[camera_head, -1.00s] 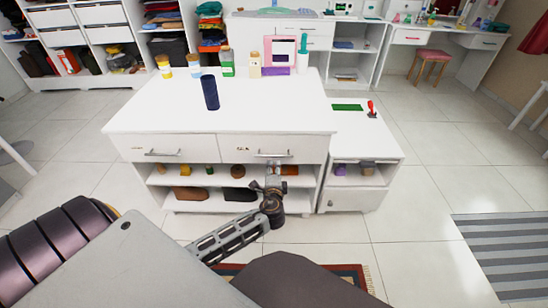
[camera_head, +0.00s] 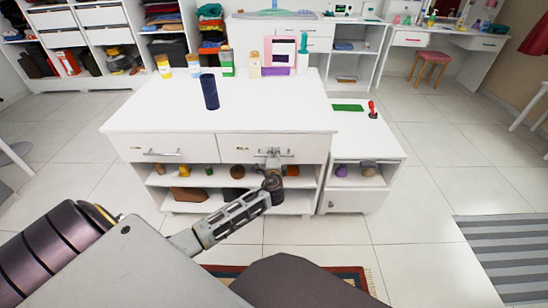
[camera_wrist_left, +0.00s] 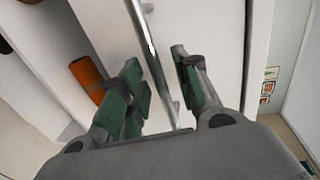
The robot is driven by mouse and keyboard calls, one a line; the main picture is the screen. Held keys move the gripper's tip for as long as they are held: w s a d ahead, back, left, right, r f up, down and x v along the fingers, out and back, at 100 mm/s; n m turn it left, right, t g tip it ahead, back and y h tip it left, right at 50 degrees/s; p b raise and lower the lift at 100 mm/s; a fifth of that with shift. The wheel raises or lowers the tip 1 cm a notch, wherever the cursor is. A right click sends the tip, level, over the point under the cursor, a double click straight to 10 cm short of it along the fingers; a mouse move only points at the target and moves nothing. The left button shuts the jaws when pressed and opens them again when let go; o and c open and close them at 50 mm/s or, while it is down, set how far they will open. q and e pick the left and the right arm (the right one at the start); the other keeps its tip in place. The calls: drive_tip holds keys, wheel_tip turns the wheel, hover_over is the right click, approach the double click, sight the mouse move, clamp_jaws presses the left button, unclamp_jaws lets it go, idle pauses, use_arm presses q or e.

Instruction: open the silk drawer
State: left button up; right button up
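A white island cabinet (camera_head: 215,112) has two closed drawers side by side under its top: a left drawer (camera_head: 130,145) and a right drawer (camera_head: 235,146). Their small labels are too small to read, so I cannot tell which is named silk. My left gripper (camera_head: 273,157) is at the handle of the right drawer and covers part of it. In the left wrist view the metal bar handle (camera_wrist_left: 148,35) runs between the green-padded fingers of the left gripper (camera_wrist_left: 157,70). The fingers are open, with gaps to the bar. My right gripper is not in view.
An open shelf (camera_head: 225,182) with several small items lies under the drawers. A lower side cabinet (camera_head: 360,145) stands at right. On the top are a dark blue cylinder (camera_head: 209,92) and several bottles. The floor in front is clear apart from a rug (camera_head: 345,272).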

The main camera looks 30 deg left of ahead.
use_arm(q)
drive_tip(key=shift+w+a, duration=0.15)
drive_tip(key=shift+w, duration=0.05)
clamp_jaws()
idle(0.4)
